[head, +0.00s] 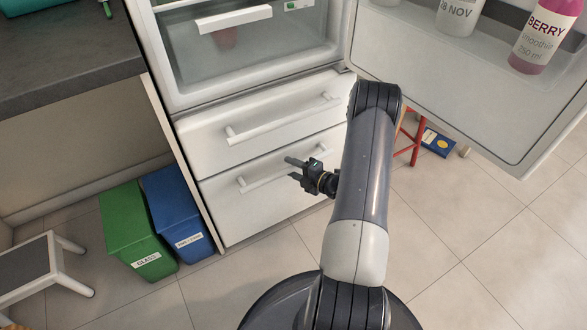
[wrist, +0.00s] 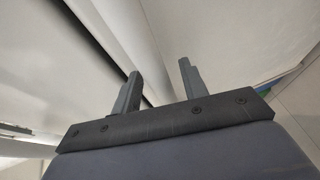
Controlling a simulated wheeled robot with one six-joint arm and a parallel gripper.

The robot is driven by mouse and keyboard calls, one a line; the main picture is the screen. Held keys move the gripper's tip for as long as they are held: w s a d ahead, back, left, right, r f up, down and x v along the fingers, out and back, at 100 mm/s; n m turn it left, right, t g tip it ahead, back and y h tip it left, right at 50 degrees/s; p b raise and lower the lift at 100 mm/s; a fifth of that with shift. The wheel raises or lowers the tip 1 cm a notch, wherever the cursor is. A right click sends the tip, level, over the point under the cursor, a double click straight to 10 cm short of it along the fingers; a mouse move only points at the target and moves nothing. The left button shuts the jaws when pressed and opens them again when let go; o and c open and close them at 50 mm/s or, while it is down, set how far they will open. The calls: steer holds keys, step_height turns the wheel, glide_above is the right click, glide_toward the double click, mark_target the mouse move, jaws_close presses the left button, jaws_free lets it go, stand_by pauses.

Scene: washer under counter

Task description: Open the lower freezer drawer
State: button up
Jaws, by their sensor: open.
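The lower freezer drawer (head: 230,205) is a white front at the bottom of the fridge, and it looks shut.
The upper freezer drawer (head: 205,130), with its own handle (head: 275,121), is shut above. The fridge door (head: 460,95) hangs open at right, holding bottles. Green (head: 125,225) and blue (head: 172,205) bins and a stool (head: 30,262) stand left. The tiled floor at right is mostly clear.

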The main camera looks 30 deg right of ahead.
steer(key=shift+c, duration=0.4)
jaws_close()
steer(key=shift+s, duration=0.1)
